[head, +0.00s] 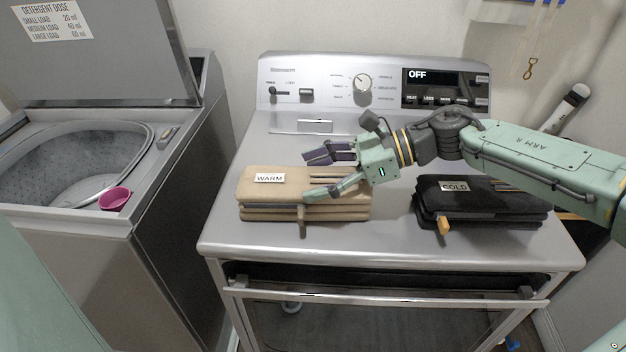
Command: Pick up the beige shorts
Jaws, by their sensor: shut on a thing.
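The beige shorts (260,205) lie as a folded, layered bundle on the left part of the silver dryer top. A white "WARM" label sits on the upper face, and a strap hangs down at the front. My gripper (313,175) reaches in from the right at the back right of the beige bundle. One finger is at the bundle's far edge and the other is over its top; the jaws are shut on the beige fabric. The exact contact is partly hidden by the fingers. The bundle appears to rest on the dryer top.
A black folded bundle (480,205) labelled "COLD" lies on the right of the dryer top (400,240), below my arm. The control panel (330,85) rises behind. At left stands an open topload washer (160,150) with a pink cup (115,199) on its rim.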

